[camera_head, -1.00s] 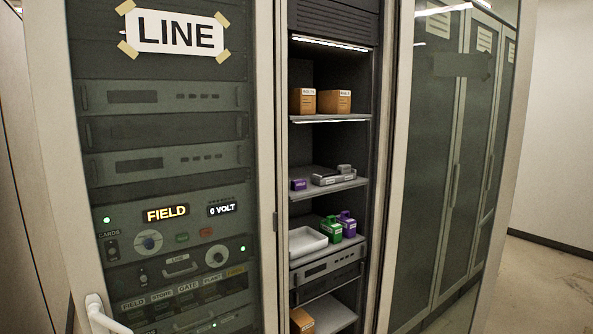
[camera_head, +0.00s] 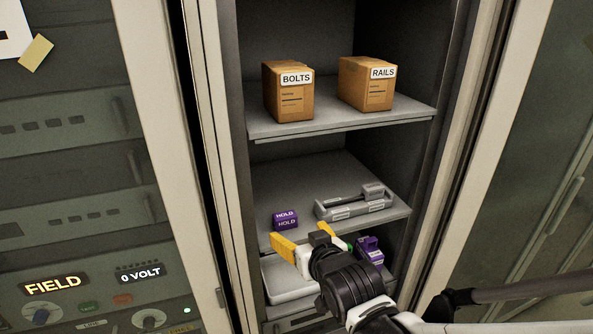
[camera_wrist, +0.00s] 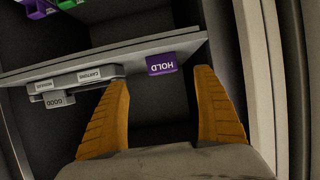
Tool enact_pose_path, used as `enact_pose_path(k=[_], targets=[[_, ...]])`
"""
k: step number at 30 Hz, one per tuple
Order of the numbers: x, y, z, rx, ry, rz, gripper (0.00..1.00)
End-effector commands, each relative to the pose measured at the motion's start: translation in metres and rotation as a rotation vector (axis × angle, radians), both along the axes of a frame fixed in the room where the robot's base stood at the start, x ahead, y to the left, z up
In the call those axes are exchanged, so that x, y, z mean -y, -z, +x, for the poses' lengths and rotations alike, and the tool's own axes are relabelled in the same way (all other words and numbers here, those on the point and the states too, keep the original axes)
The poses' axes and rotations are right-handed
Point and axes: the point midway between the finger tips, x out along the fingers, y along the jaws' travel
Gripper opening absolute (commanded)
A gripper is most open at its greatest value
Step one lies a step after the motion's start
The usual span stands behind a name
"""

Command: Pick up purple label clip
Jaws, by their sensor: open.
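The purple label clip (camera_head: 286,219), marked HOLD, sits at the front left of the middle shelf (camera_head: 388,213). In the wrist view the clip (camera_wrist: 161,64) shows upside down at the shelf edge, between and just beyond the fingertips. My gripper (camera_head: 304,238) is open and empty, its yellow fingers just in front of and slightly below the clip. In the wrist view the two fingers (camera_wrist: 161,78) stand wide apart with a gap to the clip.
A grey tool-like unit (camera_head: 355,203) with labels lies right of the clip. BOLTS (camera_head: 288,92) and RAILS (camera_head: 367,84) boxes stand on the shelf above. Below are a white tray (camera_head: 285,281) and a purple item (camera_head: 371,252), partly hidden by my arm. Cabinet posts flank the opening.

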Motion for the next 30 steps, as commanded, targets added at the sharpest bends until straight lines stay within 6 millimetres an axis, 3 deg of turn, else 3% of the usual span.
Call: enact_pose_path(k=[10,17,24,30], targets=[[-0.013,0.017,0.040,0.004,-0.003,0.001,0.79],[-0.017,0.023,0.057,0.004,-0.002,0.001,0.79],[-0.025,0.035,0.089,0.004,-0.003,0.001,0.79],[-0.027,0.039,0.098,0.004,-0.003,0.001,0.79]])
